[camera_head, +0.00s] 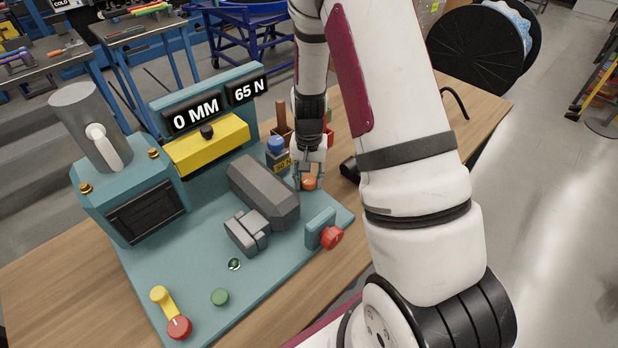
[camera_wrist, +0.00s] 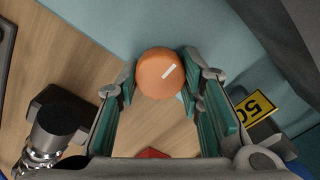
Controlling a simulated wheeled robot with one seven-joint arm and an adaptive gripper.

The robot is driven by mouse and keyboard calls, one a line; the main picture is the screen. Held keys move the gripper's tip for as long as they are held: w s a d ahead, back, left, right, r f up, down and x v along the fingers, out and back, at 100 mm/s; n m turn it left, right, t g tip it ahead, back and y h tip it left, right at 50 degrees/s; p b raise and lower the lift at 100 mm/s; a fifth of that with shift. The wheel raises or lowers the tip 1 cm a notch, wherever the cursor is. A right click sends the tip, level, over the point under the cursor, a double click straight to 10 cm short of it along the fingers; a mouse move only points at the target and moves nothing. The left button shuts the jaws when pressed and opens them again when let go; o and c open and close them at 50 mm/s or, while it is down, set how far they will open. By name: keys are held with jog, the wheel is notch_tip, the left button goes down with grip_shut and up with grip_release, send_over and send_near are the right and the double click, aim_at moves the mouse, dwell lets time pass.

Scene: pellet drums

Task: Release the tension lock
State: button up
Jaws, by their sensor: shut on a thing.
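An orange round knob (camera_wrist: 160,73) with a white mark sits at the right side of the teal machine base; it also shows in the head view (camera_head: 310,184). My gripper (camera_wrist: 159,88) reaches down over the knob, with a fingertip on each side of it, shut on it. In the head view my gripper (camera_head: 309,172) partly hides the knob. A yellow "50 N" label (camera_head: 283,165) is beside my gripper, under a blue knob (camera_head: 276,145). The displays read "0 MM" (camera_head: 194,114) and "65 N" (camera_head: 246,90). Which control is the tension lock is not labelled.
A grey block (camera_head: 262,192) stands left of my gripper on the machine base. A red knob on a teal bracket (camera_head: 332,236) stands nearer the front. A yellow lever with a red knob (camera_head: 178,326) and a green button (camera_head: 220,297) are at the front left. Bare wooden table (camera_head: 480,103) lies at the right.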

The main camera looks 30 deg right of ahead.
dwell(0.3)
jog(key=o, duration=1.2)
jog(key=shift+c, duration=0.2)
notch_tip(320, 180, up, 12)
notch_tip(320, 180, up, 8)
jog(key=n+t, duration=0.1)
jog(key=n, duration=0.1)
send_over(309, 178)
jog(key=s+a, duration=0.2)
jog(key=a, duration=0.2)
jog(key=s+a+r+n+t, duration=0.35)
jog(key=s+a+r, duration=0.25)
jog(key=s+r, duration=0.5)
jog(key=s+a+r+n+t, duration=0.1)
jog(key=s+a+r+n, duration=0.1)
jog(key=s, duration=0.4)
jog(key=shift+s+a+r, duration=0.15)
jog(key=shift+s+r, duration=0.2)
jog(key=shift+r, duration=0.25)
